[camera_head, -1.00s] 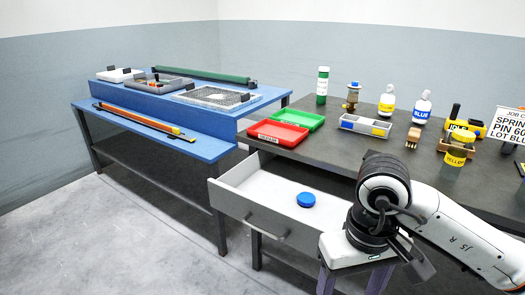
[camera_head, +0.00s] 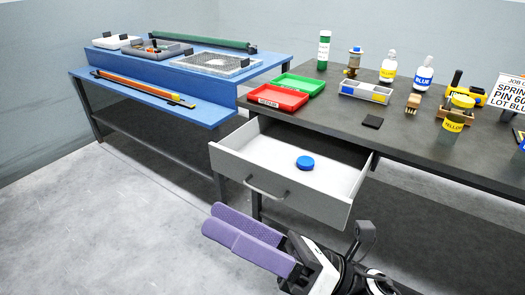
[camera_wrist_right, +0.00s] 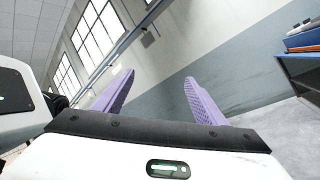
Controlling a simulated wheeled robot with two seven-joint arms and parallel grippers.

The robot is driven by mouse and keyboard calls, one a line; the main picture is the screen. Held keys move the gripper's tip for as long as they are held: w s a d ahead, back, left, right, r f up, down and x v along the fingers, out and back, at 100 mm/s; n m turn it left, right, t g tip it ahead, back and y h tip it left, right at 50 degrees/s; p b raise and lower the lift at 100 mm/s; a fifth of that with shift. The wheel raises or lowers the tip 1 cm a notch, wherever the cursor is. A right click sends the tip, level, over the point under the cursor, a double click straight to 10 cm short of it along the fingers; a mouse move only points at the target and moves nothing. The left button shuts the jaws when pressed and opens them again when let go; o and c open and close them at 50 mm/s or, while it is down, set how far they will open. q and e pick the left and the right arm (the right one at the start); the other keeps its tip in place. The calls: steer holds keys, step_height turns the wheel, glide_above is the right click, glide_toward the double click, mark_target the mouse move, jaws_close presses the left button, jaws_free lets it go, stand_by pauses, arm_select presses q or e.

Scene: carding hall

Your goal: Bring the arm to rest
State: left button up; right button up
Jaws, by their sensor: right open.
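My right gripper (camera_head: 243,240) is low in the head view, in front of the open drawer and below its handle. Its two purple fingers point left over the floor. In the right wrist view the fingers (camera_wrist_right: 158,95) are spread apart with nothing between them, against wall and windows. My left gripper is in neither view.
The grey drawer (camera_head: 290,203) stands open from the dark workbench (camera_head: 435,145), with a blue round lid (camera_head: 305,162) inside. Red (camera_head: 277,98) and green (camera_head: 299,84) trays, bottles and a sign stand on the bench. A blue bench (camera_head: 200,108) is at left. The floor (camera_head: 110,220) front left is clear.

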steer(key=w+d+f+m+t+h, duration=0.4)
steer(key=d+f+m+h, duration=0.5)
steer(key=m, duration=0.6)
steer(key=w+d+f+m+t+h, duration=0.2)
steer(key=d+f+m+t+h, duration=0.4)
steer(key=f+m, duration=0.65)
steer(key=s+d+f+m+g+h, duration=0.2)
steer(key=s+f+m, duration=0.4)
steer(key=f, duration=0.3)
steer(key=s+d+f+m+g+h, duration=0.3)
steer(key=s+f+m+g, duration=0.2)
steer(key=s+f+m, duration=0.2)
step_height(320, 180, down, 2)
steer(key=shift+s+f, duration=0.15)
steer(key=shift+s, duration=0.7)
